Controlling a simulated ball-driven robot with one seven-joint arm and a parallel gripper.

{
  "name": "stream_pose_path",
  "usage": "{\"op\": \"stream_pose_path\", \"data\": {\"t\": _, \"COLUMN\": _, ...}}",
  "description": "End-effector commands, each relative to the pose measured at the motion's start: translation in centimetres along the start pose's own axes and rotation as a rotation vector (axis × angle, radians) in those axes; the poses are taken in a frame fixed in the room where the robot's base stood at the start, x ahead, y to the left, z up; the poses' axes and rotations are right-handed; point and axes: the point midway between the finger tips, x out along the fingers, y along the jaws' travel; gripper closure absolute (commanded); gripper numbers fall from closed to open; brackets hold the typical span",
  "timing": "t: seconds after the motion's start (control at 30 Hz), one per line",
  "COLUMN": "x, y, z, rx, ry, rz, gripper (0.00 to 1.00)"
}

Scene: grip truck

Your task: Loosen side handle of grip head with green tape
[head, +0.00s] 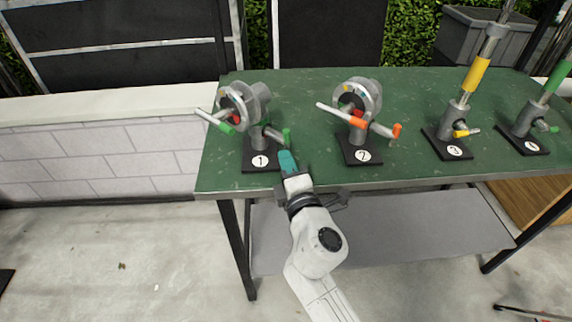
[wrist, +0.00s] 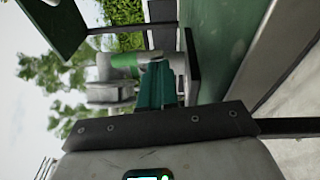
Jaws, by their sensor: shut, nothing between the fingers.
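The grip head with green tape (head: 262,98) stands on the black base marked 1 at the left of the table. One of its handles points left, with green tape (head: 227,129); its side handle (head: 275,135) points right and ends in green tape near my gripper. My gripper (head: 287,160) has teal fingers, shut and empty, just in front of and below that side handle. In the wrist view the shut fingers (wrist: 157,85) point at the grey grip head, and a green-taped part (wrist: 124,61) shows just beyond their tips. Whether they touch the handle I cannot tell.
A similar head with orange tape (head: 372,95) stands on base 2. Base 3 holds a yellow-taped pole (head: 476,75) and base 4 a green-taped pole (head: 556,78). The green table (head: 310,95) has bare room between bases 1 and 2.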

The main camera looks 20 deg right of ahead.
Motion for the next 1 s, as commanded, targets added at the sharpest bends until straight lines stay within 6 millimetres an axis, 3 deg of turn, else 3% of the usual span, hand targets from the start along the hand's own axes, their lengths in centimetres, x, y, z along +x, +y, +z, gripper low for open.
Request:
{"op": "stream_pose_path", "data": {"t": 0.03, "x": 0.0, "y": -0.8, "z": -0.1, "rx": -0.016, "ry": 0.001, "rz": 0.014, "gripper": 1.00}}
{"op": "stream_pose_path", "data": {"t": 0.3, "x": 0.4, "y": -1.1, "z": 0.5, "rx": -0.078, "ry": 0.000, "rz": 0.054, "gripper": 1.00}}
{"op": "stream_pose_path", "data": {"t": 1.0, "x": 0.6, "y": -1.2, "z": 1.0, "rx": -0.076, "ry": -0.003, "rz": 0.050, "gripper": 1.00}}
